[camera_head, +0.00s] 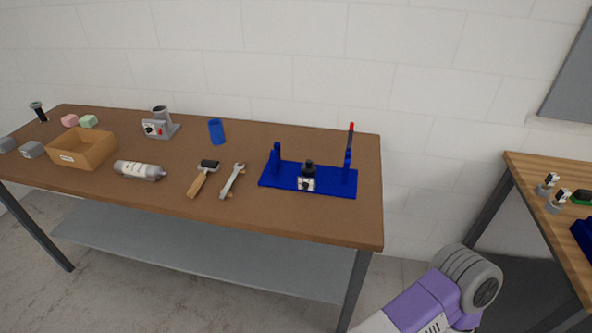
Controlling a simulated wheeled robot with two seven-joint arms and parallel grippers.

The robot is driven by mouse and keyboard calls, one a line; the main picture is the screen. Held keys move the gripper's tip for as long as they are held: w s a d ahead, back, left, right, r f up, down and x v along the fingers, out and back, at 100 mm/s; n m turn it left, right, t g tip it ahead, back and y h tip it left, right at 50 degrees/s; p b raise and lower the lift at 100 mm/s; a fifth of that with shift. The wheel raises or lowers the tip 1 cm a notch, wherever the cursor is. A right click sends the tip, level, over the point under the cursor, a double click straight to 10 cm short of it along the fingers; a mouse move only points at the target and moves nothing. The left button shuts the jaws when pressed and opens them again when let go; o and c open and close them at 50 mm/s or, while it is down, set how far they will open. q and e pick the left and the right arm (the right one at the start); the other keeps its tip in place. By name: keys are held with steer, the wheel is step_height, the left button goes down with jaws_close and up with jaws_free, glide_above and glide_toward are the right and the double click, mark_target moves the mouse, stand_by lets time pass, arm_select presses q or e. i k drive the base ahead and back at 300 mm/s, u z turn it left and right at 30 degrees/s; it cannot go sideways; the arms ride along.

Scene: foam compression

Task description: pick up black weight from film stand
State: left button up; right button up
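A blue film stand (281,181) sits near the right end of the brown table, with a short post on its left and a taller, red-tipped post on its right. The black weight (309,168) is in the middle of the stand, between the posts. A small white marked piece (306,184) is at its front and hides part of its base. A purple and grey link of my arm shows at the bottom right, well in front of the table. Neither gripper is in view.
A second table (545,172) stands at the right, with a gap between.

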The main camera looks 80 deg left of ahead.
mark_target(308, 169)
steer(key=u, duration=2)
